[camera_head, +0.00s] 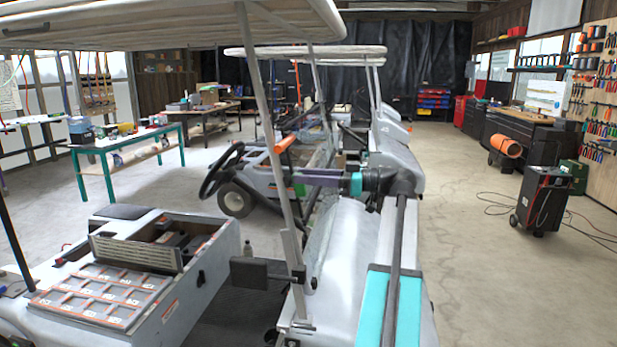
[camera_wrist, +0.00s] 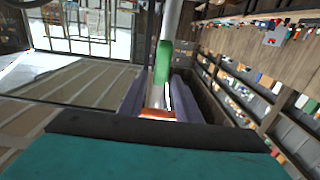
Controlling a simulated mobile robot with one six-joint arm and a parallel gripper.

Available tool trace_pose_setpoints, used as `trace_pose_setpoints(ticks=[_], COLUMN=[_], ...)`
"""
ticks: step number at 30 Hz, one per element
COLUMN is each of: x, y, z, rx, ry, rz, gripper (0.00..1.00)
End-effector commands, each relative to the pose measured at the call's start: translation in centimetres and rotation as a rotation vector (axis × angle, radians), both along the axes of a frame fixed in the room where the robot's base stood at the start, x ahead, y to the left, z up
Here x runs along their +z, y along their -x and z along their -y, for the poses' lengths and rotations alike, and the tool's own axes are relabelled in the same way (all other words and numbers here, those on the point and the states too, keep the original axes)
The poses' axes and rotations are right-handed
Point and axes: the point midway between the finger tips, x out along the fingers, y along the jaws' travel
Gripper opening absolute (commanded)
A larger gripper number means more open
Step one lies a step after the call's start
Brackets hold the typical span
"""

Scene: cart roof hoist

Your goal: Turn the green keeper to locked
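The green keeper (camera_wrist: 163,62) is a small upright green piece against a pale grey post (camera_wrist: 171,20) in the wrist view. An orange-red piece (camera_wrist: 157,115) sits below it, low between my fingers. My gripper (camera_wrist: 160,85) has two purple fingers standing apart, with a gap between them. The keeper appears just beyond the fingertips, in line with the gap. I cannot tell whether either finger touches it. In the head view, my gripper (camera_head: 297,178) reaches left to the slanted roof post (camera_head: 272,130) of the near cart.
The near cart's roof (camera_head: 170,22) hangs overhead at the left, with its open body (camera_head: 150,265) below. More carts stand behind my arm. A black and red wheeled unit (camera_head: 541,200) stands right. The concrete floor (camera_head: 480,240) on the right is mostly clear.

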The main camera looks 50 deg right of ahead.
Motion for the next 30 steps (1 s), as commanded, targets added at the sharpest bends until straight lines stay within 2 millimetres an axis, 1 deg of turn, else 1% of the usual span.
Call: trace_pose_setpoints(ticks=[1,3,5,20,30], x=[0.01,0.01,0.02,-0.16,-0.40], y=[0.02,0.03,0.03,0.07,0.09], z=[0.01,0.02,0.02,0.09,0.12], rx=[0.000,0.000,0.000,0.007,0.028], ry=[0.000,0.000,0.000,0.029,0.115], rz=[0.000,0.000,0.000,0.018,0.073], gripper=[0.21,0.09,0.00,0.00,0.00])
